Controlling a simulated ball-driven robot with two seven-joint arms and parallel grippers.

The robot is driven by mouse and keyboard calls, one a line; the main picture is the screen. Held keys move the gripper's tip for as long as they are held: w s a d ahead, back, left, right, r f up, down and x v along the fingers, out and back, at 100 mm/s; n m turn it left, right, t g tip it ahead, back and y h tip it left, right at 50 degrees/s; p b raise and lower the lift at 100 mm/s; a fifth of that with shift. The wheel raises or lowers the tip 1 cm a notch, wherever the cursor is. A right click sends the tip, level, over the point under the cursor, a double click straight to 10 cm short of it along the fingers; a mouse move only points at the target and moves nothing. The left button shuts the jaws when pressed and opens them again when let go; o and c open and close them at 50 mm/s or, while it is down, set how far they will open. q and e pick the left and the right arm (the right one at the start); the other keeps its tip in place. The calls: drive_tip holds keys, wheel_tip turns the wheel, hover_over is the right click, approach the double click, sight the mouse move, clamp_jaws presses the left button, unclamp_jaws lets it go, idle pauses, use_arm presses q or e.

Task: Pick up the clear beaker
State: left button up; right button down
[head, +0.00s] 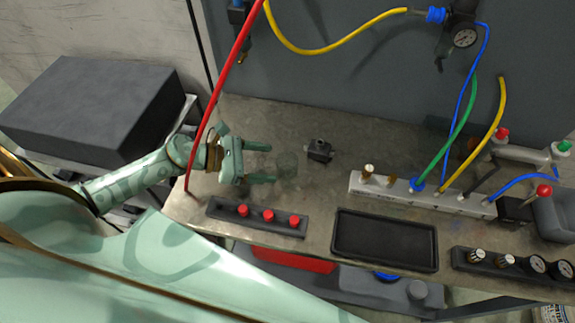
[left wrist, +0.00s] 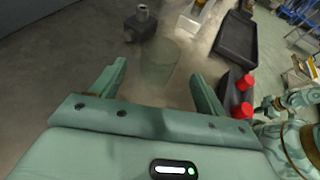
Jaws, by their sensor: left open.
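The clear beaker (head: 287,164) stands on the grey bench, faint and see-through. In the left wrist view the beaker (left wrist: 159,62) shows just beyond and between my open fingertips. My left gripper (head: 262,163) is open and empty, its fingers pointing right toward the beaker in the head view. It also shows in the left wrist view (left wrist: 158,80). I cannot tell whether a finger touches the glass.
A small dark block (head: 319,150) stands right of the beaker. A panel with red knobs (head: 268,216) lies in front, and a black tray (head: 384,240) sits front right. A white manifold (head: 420,193) with hoses is further right. A red hose (head: 222,85) passes near my left wrist.

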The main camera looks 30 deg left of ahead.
sight(285, 163)
use_arm(q)
drive_tip(key=x, duration=0.6)
drive_tip(key=shift+w+r, duration=0.15)
drive_tip(key=c, duration=1)
